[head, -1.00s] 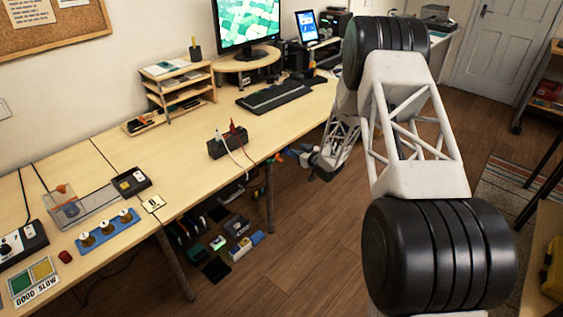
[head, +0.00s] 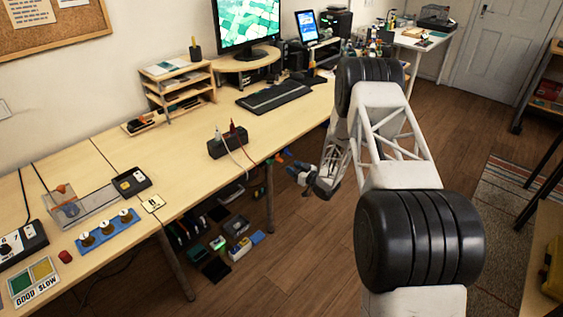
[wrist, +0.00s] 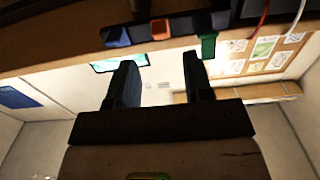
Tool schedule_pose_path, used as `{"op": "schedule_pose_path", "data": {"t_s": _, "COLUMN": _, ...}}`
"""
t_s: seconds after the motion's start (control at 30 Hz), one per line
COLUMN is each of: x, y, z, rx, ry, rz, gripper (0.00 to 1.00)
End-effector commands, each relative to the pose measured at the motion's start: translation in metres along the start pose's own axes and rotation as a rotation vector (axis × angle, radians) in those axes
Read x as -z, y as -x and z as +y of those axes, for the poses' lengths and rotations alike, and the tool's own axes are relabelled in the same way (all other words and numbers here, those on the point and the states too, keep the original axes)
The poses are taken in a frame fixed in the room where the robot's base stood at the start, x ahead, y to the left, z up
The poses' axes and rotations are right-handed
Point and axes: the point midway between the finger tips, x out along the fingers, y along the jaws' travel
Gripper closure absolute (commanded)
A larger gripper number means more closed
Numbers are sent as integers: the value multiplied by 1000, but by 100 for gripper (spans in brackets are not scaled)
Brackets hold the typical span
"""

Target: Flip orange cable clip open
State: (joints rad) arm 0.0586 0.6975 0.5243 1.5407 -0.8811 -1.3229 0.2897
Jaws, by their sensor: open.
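The orange cable clip (wrist: 160,29) sits on the table's front edge in the wrist view, between a blue clip (wrist: 117,36) and a green clip (wrist: 208,45). In the head view the clips show only as small coloured bits, with a blue one (head: 286,152) clearest; the orange one is too small to judge. My gripper (wrist: 158,62) is open and empty, its two fingers pointing toward the table edge. The orange clip lies beyond the fingertips, roughly in line with the gap between them, and is apart from them. In the head view my gripper (head: 300,172) is just off the table's front edge.
A black box (head: 228,142) on the table carries a white and a red cable that run over the front edge. A keyboard (head: 274,97) and monitor (head: 245,25) stand farther back. Bins lie under the table. The floor around my arm is clear.

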Motion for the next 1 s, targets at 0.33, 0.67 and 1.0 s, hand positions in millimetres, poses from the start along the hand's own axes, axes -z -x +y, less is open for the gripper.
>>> {"op": "schedule_pose_path", "data": {"t_s": 0.33, "x": -1, "y": -25, "z": 0, "rx": 0, "ry": 0, "rz": -1, "gripper": 53}}
{"op": "schedule_pose_path", "data": {"t_s": 0.67, "x": -1, "y": -63, "z": 0, "rx": 0, "ry": 0, "rz": -2, "gripper": 53}}
{"op": "schedule_pose_path", "data": {"t_s": 1.0, "x": 0, "y": -77, "z": 0, "rx": 0, "ry": 0, "rz": -1, "gripper": 53}}
